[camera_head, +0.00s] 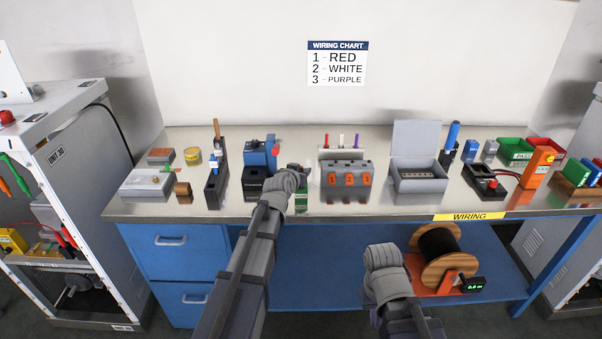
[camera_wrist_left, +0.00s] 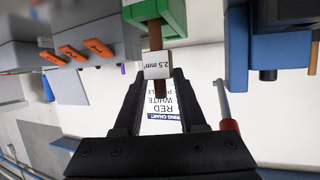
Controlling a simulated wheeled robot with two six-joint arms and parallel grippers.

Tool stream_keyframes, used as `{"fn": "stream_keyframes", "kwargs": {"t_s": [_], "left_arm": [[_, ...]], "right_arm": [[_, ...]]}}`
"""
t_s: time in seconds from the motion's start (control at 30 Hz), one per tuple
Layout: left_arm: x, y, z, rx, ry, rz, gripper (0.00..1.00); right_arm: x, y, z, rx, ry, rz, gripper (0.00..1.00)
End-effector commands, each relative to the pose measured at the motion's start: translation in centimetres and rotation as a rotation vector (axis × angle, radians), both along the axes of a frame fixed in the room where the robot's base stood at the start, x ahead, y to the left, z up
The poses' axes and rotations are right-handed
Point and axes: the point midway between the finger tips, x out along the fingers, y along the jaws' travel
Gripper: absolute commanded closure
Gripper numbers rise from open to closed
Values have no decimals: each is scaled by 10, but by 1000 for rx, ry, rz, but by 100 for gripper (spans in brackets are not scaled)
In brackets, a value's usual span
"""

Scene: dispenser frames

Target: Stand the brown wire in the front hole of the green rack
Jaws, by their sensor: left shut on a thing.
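The brown wire (camera_wrist_left: 156,32), with a white tag reading 2.5 mm² (camera_wrist_left: 157,66), is held between the fingertips of my left gripper (camera_wrist_left: 159,80), which is shut on it. The wire's far end reaches the green rack (camera_wrist_left: 174,14) at the top of the left wrist view. I cannot tell whether it is inside a hole or in front of the rack. In the head view the green rack (camera_head: 301,203) is partly hidden behind my left wrist, and the held wire is not clearly visible. My right arm is low before the bench; its gripper fingers are not visible.
A blue device (camera_head: 259,153) stands left of the rack. A grey block with orange levers (camera_head: 346,182) is close on the right. An open grey box (camera_head: 420,185) is further right. A screwdriver with a red handle (camera_wrist_left: 229,124) shows beside the gripper.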

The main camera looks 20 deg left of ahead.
Motion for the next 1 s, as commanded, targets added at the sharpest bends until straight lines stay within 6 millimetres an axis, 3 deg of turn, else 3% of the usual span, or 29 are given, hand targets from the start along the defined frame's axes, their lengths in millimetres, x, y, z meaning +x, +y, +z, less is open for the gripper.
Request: {"fn": "stream_keyframes", "kwargs": {"t_s": [0.1, 0.13, 0.37, 0.77, 1.0], "left_arm": [[0, 0, -5, 0, 0, 0, 100], [0, 0, -3, 0, 0, 0, 56], [0, 0, -3, 0, 0, 0, 31], [0, 0, 1, 0, 0, 0, 29], [-28, 0, 13, -2, 0, 1, 29]], "right_arm": [[0, 0, -5, 0, 0, 0, 100], [0, 0, -3, 0, 0, 0, 100], [0, 0, -3, 0, 0, 0, 100], [0, 0, 1, 0, 0, 0, 100], [0, 0, 13, 0, 0, 0, 100]]}}
